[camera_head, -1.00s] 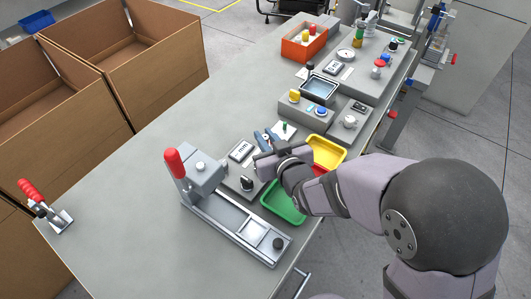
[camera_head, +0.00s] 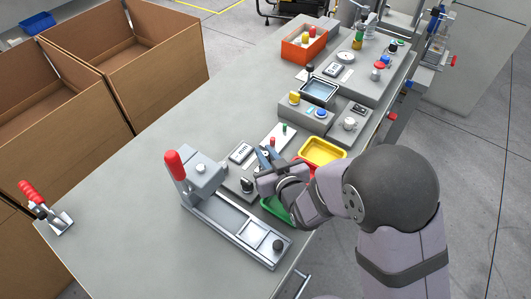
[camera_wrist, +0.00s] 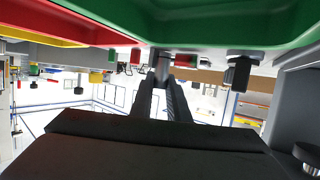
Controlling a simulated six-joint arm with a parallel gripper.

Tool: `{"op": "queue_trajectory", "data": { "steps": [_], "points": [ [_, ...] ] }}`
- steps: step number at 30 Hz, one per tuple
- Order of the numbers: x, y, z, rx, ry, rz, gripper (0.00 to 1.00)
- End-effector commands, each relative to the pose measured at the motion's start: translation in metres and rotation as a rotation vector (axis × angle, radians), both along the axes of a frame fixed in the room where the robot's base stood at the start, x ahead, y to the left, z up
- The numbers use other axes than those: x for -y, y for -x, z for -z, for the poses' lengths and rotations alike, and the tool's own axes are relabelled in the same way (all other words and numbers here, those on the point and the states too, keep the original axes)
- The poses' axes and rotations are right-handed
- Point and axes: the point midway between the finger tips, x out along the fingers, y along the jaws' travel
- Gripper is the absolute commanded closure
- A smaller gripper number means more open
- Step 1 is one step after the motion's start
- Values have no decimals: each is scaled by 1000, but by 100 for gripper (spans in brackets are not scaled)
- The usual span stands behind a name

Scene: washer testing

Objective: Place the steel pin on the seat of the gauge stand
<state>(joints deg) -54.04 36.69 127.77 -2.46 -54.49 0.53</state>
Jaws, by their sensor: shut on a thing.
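My gripper (camera_head: 267,156) reaches over the bench, beside a grey unit with a small display (camera_head: 241,153) and a black knob. In the wrist view its two dark fingers (camera_wrist: 162,82) close together on a small grey piece (camera_wrist: 162,66), which seems to be the steel pin. In the head view I cannot make out the pin. The grey unit may be the gauge stand, but I cannot tell for sure, and its seat is not clearly visible. My gripper partly covers the unit's right side.
A yellow tray (camera_head: 322,152) and a green tray (camera_head: 275,206) lie close to my arm, with a red one between them. A clamp fixture with a red handle (camera_head: 174,164) stands to the left. A white plate with small coloured posts (camera_head: 280,137) lies behind.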

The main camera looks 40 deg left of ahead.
Motion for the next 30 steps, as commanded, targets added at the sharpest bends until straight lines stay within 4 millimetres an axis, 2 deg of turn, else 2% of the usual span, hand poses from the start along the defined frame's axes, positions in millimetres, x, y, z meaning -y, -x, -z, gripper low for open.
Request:
{"op": "queue_trajectory", "data": {
  "steps": [9,10,12,25,30],
  "points": [
    [0,0,5,1,-1,0,100],
    [0,0,4,0,0,0,80],
    [0,0,4,-1,1,0,66],
    [0,0,-2,-1,1,0,66],
    [13,9,-5,-1,2,0,66]
  ]
}}
